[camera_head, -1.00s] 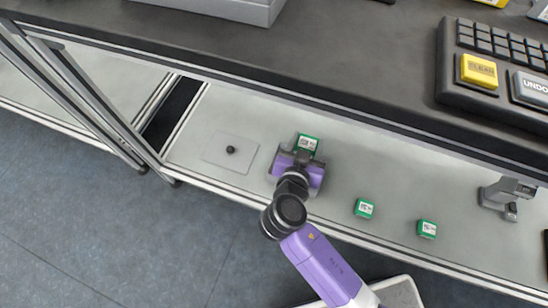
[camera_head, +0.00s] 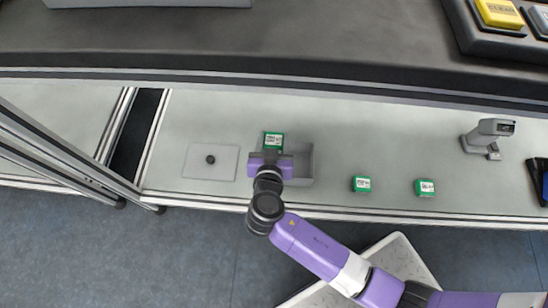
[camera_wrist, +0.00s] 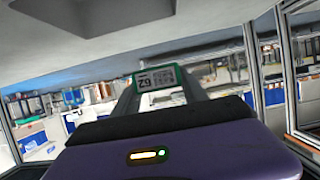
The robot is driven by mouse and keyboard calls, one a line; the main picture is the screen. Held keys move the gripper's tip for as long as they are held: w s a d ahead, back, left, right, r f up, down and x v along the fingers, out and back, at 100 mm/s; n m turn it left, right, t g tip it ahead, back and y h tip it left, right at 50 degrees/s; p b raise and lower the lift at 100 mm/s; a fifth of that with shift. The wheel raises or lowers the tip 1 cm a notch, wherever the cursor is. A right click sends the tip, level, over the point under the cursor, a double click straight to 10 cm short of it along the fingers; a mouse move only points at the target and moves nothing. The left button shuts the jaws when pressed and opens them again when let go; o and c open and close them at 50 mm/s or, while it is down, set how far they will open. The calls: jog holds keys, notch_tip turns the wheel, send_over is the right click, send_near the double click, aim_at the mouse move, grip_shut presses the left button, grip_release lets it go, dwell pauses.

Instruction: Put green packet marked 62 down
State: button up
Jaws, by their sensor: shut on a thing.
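The green packet marked 62 (camera_head: 273,139) has a white label and is held at the tips of my gripper (camera_head: 272,150) over the grey lower shelf. In the wrist view, the packet (camera_wrist: 160,79) sits between the two grey fingers, its number 62 upside down. My gripper is shut on it. The packet's underside is hidden, and I cannot tell its height above the shelf. A grey open box (camera_head: 304,166) is just right of my gripper and partly hidden by it.
Two other green packets (camera_head: 361,184) (camera_head: 425,188) lie on the shelf to the right. A grey scanner (camera_head: 493,136) stands beyond them. A pale plate with a black knob (camera_head: 210,160) lies to the left. The dark counter (camera_head: 300,40) runs above the shelf.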

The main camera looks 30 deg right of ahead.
notch_tip(320, 180, down, 10)
jog(key=b, duration=0.3)
jog(key=shift+b, duration=0.35)
jog(key=shift+f+b, duration=0.65)
jog(key=shift+b, duration=0.15)
jog(key=o, duration=1.3)
jog(key=shift+c, duration=0.2)
jog(key=shift+r, duration=0.1)
jog(key=shift+r+p, duration=0.65)
jog(key=shift+p, duration=0.2)
jog(key=p+v, duration=0.3)
jog(key=v, duration=0.9)
jog(key=shift+f+p, duration=0.2)
jog(key=shift+p, duration=0.2)
